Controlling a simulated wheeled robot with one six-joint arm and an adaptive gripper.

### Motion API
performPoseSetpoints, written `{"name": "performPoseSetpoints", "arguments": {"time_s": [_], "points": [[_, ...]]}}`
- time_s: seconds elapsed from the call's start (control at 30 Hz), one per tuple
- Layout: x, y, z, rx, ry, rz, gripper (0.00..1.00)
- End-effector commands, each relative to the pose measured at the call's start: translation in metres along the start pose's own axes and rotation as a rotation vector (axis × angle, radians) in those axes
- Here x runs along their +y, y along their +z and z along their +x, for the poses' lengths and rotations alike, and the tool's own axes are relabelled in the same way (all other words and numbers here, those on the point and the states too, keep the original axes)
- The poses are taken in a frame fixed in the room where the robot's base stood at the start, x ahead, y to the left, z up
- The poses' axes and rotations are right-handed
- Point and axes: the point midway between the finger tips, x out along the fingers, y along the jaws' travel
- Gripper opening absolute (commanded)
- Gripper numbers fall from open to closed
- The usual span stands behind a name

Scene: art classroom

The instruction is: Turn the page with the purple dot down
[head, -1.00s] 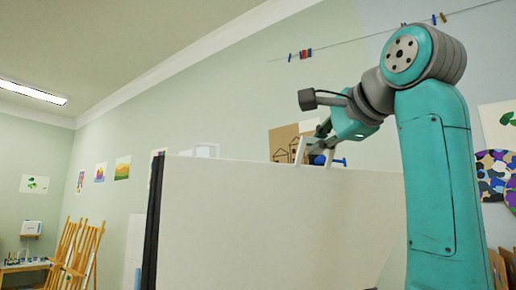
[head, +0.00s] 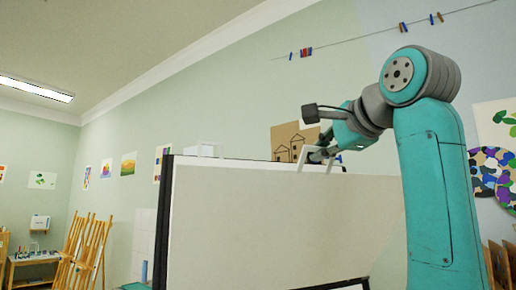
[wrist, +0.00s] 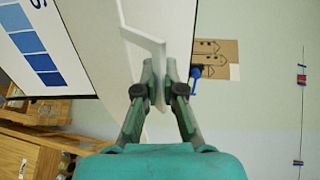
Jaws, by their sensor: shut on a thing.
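A large white page (head: 260,225) stands in front of me in the head view, on a board with a black frame (head: 163,225). No purple dot shows on the side facing me. My gripper (head: 320,157) is at the page's top edge, right of its middle. In the wrist view my gripper (wrist: 163,80) is shut on a white bracket-like handle (wrist: 143,38), which lies between the fingertips. The handle's join to the page is unclear. A sheet with blue swatches (wrist: 36,52) shows at the left of the wrist view. My gripper hides part of the handle.
A blue clamp-like piece (wrist: 196,73) is close to my right finger in the wrist view. A brown house drawing (head: 285,138) hangs on the wall behind. Wooden easels (head: 85,250) stand far left.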

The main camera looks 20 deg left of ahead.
Motion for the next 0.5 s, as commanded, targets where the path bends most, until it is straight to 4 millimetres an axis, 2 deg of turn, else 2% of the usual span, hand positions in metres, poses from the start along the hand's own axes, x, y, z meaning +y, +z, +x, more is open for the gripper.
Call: {"name": "performPoseSetpoints", "arguments": {"time_s": [0.23,0.5], "points": [[-0.001,0.001,-0.003,0.001,-0.006,-0.003,0.00],[0.015,0.001,-0.014,0.000,-0.006,-0.003,0.00]]}}
